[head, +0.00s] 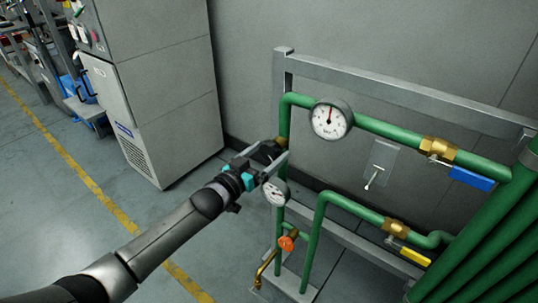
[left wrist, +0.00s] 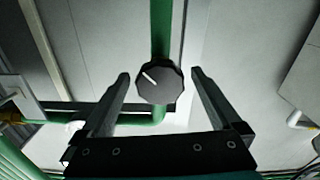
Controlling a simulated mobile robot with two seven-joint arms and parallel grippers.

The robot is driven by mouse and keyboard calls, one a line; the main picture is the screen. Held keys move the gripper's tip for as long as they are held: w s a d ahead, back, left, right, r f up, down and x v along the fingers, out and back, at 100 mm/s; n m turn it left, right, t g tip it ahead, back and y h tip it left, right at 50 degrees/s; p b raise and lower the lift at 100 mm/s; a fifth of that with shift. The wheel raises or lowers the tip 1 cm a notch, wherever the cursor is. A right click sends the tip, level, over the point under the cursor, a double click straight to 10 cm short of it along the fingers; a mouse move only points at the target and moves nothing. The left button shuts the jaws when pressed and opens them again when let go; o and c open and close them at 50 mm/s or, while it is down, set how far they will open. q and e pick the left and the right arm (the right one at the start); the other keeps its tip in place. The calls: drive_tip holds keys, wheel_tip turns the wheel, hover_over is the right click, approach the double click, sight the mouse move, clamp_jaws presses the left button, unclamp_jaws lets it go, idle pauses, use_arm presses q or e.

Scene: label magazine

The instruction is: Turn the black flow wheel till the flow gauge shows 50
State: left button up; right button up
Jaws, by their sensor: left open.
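The black flow wheel (left wrist: 160,82) shows in the left wrist view as a many-sided knob with a white pointer line toward the upper left. My left gripper (left wrist: 160,76) is open, one finger on each side of the wheel, with a visible gap to each. In the head view my left gripper (head: 274,156) is at the upright green pipe, and the wheel is hard to make out there. A large round gauge (head: 331,120) has a red needle pointing about straight up. A smaller gauge (head: 275,192) sits below the gripper, partly covered. I cannot read their numbers. My right gripper is not in view.
An orange knob (head: 286,243) is low on the pipes. A blue-handled valve (head: 472,179), a yellow-handled valve (head: 416,257) and a small lever plate (head: 378,165) are to the right. A grey cabinet (head: 160,90) stands behind on the left.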

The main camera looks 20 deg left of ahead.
use_arm(q)
drive_tip(key=shift+w+d, duration=0.15)
drive_tip(key=shift+w, duration=0.15)
drive_tip(key=c, duration=1.4)
drive_tip(key=shift+o, duration=0.2)
